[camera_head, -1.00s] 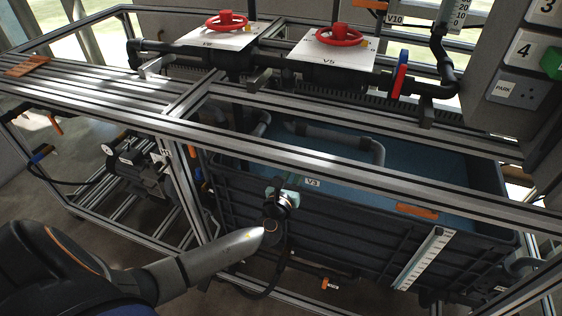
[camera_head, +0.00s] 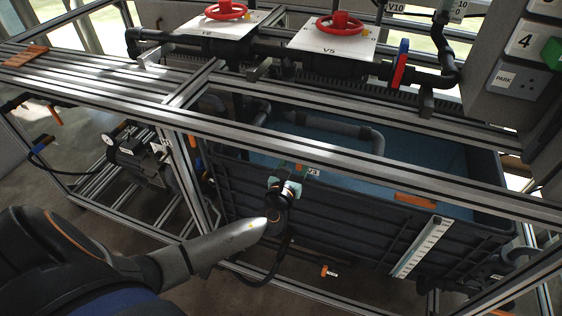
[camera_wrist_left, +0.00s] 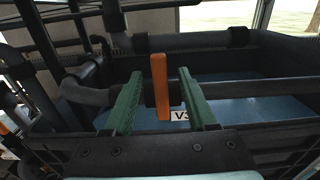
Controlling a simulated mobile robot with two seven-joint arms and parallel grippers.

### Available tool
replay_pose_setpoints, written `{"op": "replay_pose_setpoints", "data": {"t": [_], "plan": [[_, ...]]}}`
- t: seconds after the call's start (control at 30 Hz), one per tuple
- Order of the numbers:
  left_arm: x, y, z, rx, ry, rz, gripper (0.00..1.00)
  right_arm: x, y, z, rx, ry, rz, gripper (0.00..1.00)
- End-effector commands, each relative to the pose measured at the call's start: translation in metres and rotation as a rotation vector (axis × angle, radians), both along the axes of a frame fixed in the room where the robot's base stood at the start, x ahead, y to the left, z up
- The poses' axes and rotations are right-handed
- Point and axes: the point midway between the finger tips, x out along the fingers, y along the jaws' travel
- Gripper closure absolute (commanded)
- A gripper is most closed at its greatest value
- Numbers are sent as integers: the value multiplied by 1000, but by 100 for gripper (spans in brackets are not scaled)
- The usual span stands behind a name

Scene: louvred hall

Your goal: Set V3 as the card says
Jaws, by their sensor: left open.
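The V3 label (camera_head: 313,172) is on the front rim of the dark tank, just right of my left gripper (camera_head: 285,186) in the head view. In the left wrist view the V3 label (camera_wrist_left: 181,115) is partly hidden behind a finger. An upright orange handle (camera_wrist_left: 160,85) stands there between the two green fingers of my left gripper (camera_wrist_left: 159,73), with a gap on each side. The fingers are open; how deep the handle sits between them I cannot tell. No card is readable in view. My right gripper is not in view.
A metal frame rail (camera_head: 330,160) runs just above my left gripper. The blue-lined tank (camera_head: 430,170) lies behind it. Red handwheels, one on the V5 plate (camera_head: 330,45), stand above. A scale strip (camera_head: 420,247) is to the right, a pump (camera_head: 140,155) to the left.

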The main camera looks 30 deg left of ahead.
Motion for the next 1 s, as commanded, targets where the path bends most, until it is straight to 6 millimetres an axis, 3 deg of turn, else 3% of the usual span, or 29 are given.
{"op": "replay_pose_setpoints", "data": {"t": [0.53,1.0], "plan": [[-60,-14,0,1,2,0,43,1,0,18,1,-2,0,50],[-67,-16,0,0,0,0,43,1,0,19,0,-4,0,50]]}}
